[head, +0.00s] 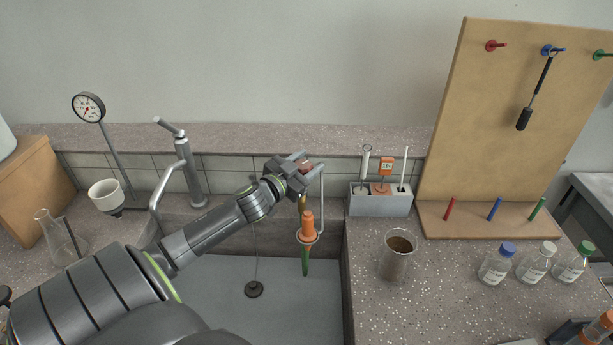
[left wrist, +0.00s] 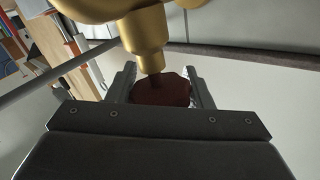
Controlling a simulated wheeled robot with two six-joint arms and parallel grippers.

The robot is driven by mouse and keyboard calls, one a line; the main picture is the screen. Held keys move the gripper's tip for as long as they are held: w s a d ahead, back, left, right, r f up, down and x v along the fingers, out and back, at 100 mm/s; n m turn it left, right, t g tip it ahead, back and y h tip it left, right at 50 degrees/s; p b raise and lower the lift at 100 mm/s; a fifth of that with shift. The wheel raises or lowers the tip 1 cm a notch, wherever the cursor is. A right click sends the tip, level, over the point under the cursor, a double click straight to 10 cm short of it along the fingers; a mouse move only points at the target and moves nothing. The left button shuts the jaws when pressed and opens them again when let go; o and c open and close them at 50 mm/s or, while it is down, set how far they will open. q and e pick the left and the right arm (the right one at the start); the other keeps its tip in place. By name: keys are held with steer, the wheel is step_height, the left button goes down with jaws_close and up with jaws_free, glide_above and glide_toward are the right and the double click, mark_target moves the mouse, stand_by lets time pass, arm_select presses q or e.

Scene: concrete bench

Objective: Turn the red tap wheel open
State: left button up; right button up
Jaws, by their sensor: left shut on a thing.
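The red tap wheel (left wrist: 162,90) sits between the two fingers of my left gripper (left wrist: 163,88) in the left wrist view, on the end of a brass tap body (left wrist: 146,38). In the head view my left gripper (head: 303,166) is over the back of the sink, shut on the wheel. Only a small reddish part of the wheel (head: 307,167) shows there, and the brass body (head: 303,202) hangs below it. How far the wheel is turned cannot be told. My right gripper is not in view.
An orange and green object (head: 307,226) hangs in a ring just below the tap. A grey faucet (head: 184,165) stands left of my forearm. A grey rack (head: 380,202) and a beaker of brown contents (head: 397,256) stand to the right. The sink basin (head: 220,285) is mostly clear.

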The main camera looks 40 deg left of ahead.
arm_select(q)
steer(key=shift+n+y+b, duration=0.6)
steer(key=shift+y+b, duration=0.2)
steer(key=shift+y, duration=0.2)
steer(key=shift+a+n+g+y, duration=0.1)
steer(key=shift+n+g+y, duration=0.2)
steer(key=shift+n+y, duration=0.55)
steer(key=shift+a+n+y, duration=0.1)
steer(key=shift+n+y, duration=0.25)
steer(key=shift+y, duration=0.6)
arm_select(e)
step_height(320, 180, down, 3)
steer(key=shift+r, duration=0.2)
arm_select(q)
steer(key=shift+n+g+y, duration=0.3)
steer(key=shift+g+y, duration=0.1)
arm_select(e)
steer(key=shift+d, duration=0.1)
arm_select(q)
steer(key=o, duration=1)
steer(key=shift+s, duration=0.1)
steer(key=b+v, duration=0.2)
steer(key=v, duration=1.5)
steer(key=shift+s, duration=0.15)
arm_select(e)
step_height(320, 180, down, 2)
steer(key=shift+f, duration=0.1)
